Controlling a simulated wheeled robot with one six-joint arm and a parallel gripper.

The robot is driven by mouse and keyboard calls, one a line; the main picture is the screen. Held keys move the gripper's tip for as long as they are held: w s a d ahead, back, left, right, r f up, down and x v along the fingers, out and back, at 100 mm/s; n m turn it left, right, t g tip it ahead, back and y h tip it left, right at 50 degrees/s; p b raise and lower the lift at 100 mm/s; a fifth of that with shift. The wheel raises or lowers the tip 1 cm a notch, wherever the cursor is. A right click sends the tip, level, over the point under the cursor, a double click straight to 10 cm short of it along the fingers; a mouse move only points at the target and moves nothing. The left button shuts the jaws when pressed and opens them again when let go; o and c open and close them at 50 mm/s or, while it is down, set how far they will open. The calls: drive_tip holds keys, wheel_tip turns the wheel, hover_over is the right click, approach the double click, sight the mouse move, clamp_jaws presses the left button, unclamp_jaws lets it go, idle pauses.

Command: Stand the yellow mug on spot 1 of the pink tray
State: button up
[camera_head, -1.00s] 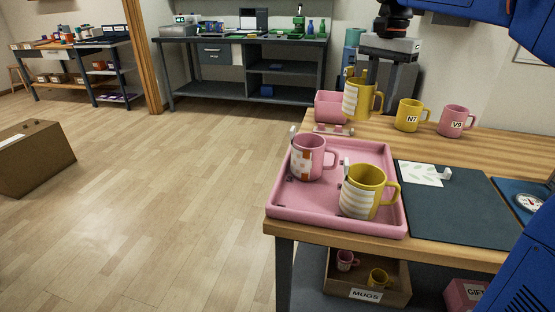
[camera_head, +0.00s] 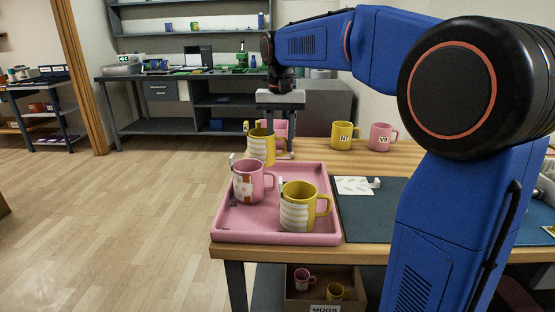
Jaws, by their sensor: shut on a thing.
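A yellow mug with white stripes (camera_head: 260,149) is held upright in my gripper (camera_head: 271,128), which reaches down from above and is shut on it. The mug is at the far edge of the pink tray (camera_head: 325,205); I cannot tell whether its base touches the tray. Its lower part is partly hidden by a pink mug with white and orange patches (camera_head: 246,188), which stands at the tray's left. A second yellow striped mug (camera_head: 298,212) stands at the front right of the tray. No spot number is readable.
A pink container (camera_head: 273,127) stands behind the held mug. A yellow mug marked N7 (camera_head: 342,136) and a pink mug marked V9 (camera_head: 381,138) stand at the back of the table. A dark mat (camera_head: 368,220) with a white card (camera_head: 353,185) lies right of the tray.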

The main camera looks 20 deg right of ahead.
drive_tip(key=shift+f, duration=2.4)
drive_tip(key=o, duration=1.3)
drive_tip(key=shift+f, duration=0.1)
wheel_tip(320, 180, up, 12)
drive_tip(key=shift+r, duration=0.15)
drive_tip(key=shift+s, duration=0.1)
